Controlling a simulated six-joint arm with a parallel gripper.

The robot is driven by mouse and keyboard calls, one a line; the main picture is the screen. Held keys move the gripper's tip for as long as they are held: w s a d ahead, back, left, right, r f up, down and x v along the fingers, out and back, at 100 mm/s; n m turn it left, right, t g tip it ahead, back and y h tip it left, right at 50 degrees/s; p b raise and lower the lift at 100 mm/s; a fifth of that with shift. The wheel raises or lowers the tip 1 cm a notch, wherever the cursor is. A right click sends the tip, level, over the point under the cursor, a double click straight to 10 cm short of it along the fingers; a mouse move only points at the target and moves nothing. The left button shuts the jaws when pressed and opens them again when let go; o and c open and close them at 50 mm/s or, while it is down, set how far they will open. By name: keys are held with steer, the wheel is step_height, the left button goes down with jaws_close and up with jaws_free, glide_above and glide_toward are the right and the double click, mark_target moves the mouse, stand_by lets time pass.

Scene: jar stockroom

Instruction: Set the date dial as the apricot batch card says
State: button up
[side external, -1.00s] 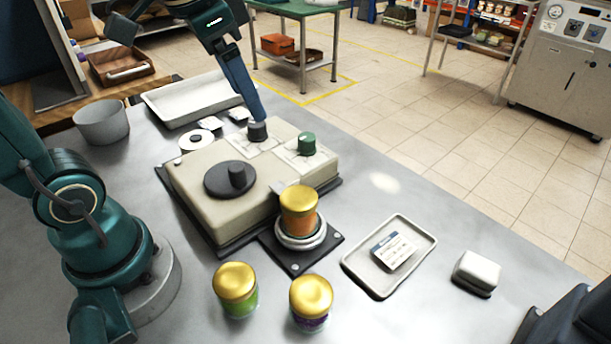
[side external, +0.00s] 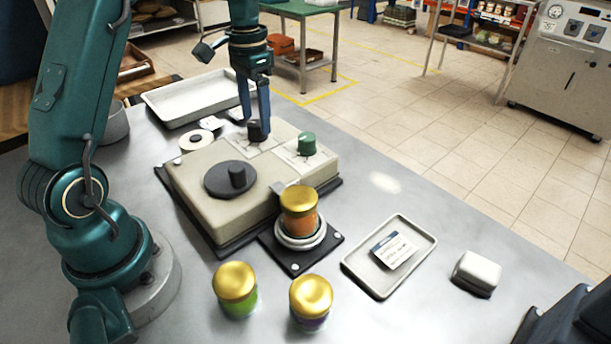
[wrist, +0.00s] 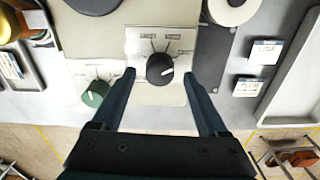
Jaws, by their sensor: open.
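A black knob (side external: 257,131) with a pale pointer mark stands on a pale label plate on the beige machine. It also shows in the wrist view (wrist: 160,69), its mark pointing right and slightly down; the plate's words are too small to read. A green knob (side external: 306,143) sits beside it on another plate. I cannot tell from lettering which is the date dial. My gripper (side external: 257,118) points down, open, its fingers on either side of the black knob, with gaps showing in the wrist view. A card with a blue header (side external: 394,250) lies in a small tray; its text is unreadable.
The beige machine (side external: 200,200) bears a big dark disc (side external: 222,184). An orange jar (side external: 298,212) sits in a ring holder in front. Green (side external: 236,302) and purple (side external: 310,318) jars stand nearer. A white roll (side external: 193,141), small cards and an empty tray (side external: 160,112) lie behind.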

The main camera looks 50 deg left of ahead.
steer(key=shift+f, duration=1.2)
steer(key=shift+c, duration=0.3)
jaws_close()
steer(key=shift+n, duration=0.4)
steer(key=n, duration=0.3)
steer(key=shift+n, duration=2)
